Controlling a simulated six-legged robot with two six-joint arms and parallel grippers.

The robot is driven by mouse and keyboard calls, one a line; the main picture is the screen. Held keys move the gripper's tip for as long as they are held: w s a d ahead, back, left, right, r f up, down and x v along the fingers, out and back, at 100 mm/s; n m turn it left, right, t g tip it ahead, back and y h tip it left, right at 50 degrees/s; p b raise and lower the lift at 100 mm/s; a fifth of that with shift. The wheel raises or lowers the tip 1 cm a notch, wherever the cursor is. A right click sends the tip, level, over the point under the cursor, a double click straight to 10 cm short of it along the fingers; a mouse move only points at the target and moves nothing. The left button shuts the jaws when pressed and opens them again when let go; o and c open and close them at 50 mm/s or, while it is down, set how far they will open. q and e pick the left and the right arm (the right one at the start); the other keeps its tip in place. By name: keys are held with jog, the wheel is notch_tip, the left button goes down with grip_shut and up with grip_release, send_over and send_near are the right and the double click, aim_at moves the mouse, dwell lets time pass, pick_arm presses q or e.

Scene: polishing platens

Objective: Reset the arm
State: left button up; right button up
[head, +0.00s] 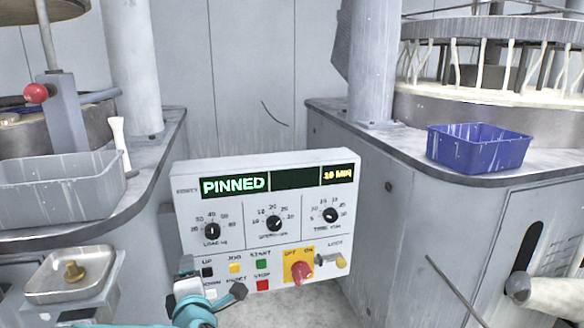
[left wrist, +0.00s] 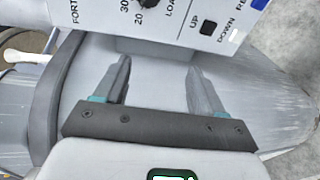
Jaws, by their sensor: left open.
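The control box (head: 265,215) stands between two machines. Its display reads PINNED and 10 MIN, above three black dials. My left gripper (head: 210,288) is in front of the box's lower left, over the button rows, and partly hides the DOWN and RESET area. In the left wrist view my left gripper (left wrist: 158,75) is open with nothing between its fingers. The box's lower edge (left wrist: 178,15) shows beyond the fingertips there, with the black UP button (left wrist: 208,27). I cannot tell whether the fingers touch the box. My right gripper is not in view.
A red knob switch (head: 302,270) sits on a yellow plate at the box's lower right. A grey tray (head: 60,190) and a metal dish (head: 75,275) are at left. A blue bin (head: 480,147) stands on the right machine's ledge (head: 400,150). A gap lies behind the box.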

pick_arm(q)
jog(key=s+d+f+m+g+h+p, duration=0.1)
jog(key=s+f+m+g+h+p, duration=0.45)
jog(key=s+f+m+p, duration=0.8)
jog(key=s+d+m+g+h+p, duration=0.2)
jog(key=s+d+m+g+p, duration=0.1)
jog(key=s, duration=0.6)
jog(key=s+d+m+g+h+p, duration=0.2)
jog(key=s+d+m+g+p, duration=0.2)
jog(key=s, duration=0.5)
jog(key=shift+d+f+g, duration=0.3)
jog(key=shift+d+g, duration=0.55)
jog(key=shift+d, duration=0.3)
jog(key=shift+m+h, duration=0.25)
jog(key=c, duration=0.5)
jog(key=shift+s+a, duration=0.1)
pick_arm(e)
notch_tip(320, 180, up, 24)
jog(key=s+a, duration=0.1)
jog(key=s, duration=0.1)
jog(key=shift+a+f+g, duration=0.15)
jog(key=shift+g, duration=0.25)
pick_arm(q)
jog(key=shift+a, duration=0.1)
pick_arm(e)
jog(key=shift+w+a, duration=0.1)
